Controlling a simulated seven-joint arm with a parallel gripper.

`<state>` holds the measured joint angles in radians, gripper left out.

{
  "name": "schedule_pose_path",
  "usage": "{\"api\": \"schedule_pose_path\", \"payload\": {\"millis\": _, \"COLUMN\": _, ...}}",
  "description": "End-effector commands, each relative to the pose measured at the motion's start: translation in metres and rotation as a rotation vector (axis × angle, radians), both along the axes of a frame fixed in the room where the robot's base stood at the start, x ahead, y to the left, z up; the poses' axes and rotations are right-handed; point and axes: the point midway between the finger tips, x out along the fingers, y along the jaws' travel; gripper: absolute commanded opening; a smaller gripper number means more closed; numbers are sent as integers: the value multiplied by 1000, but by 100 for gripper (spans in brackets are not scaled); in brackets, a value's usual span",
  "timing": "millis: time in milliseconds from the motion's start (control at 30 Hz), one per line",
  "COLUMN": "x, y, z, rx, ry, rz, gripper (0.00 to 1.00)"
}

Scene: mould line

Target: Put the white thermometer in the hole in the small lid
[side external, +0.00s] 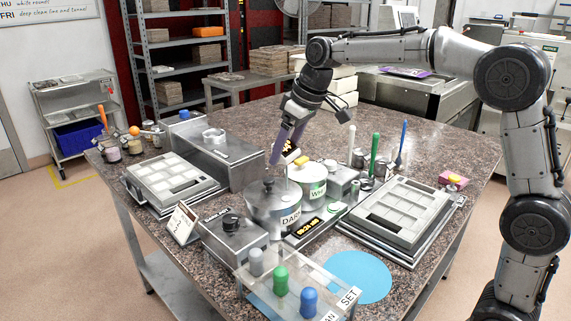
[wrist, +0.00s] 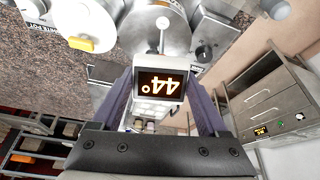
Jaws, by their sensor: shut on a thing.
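My gripper (side external: 287,148) is shut on the white thermometer (wrist: 160,82), with one finger on each side of its body. A small round pale spot lies at the probe's far end in the wrist view. I cannot tell whether the tip is in a hole.
A second pot (side external: 313,189) with a white label and yellow knob stands close behind. A lit display box (side external: 303,232), a steel box (side external: 232,238) and mould trays surround the pots. Upright green (side external: 374,150) and blue-handled tools stand to the right. A blue round mat (side external: 358,277) lies at front.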

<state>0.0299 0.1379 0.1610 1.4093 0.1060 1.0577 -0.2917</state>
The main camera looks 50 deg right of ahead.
Motion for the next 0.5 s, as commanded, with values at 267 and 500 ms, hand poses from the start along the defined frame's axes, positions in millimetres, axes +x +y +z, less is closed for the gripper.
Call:
{"api": "schedule_pose_path", "payload": {"millis": 267, "x": 19, "y": -65, "z": 21, "rx": 1, "ry": -13, "rz": -94, "gripper": 20}}
{"api": "schedule_pose_path", "payload": {"millis": 500, "x": 23, "y": -126, "z": 21, "rx": 5, "ry": -17, "rz": -203, "gripper": 20}}
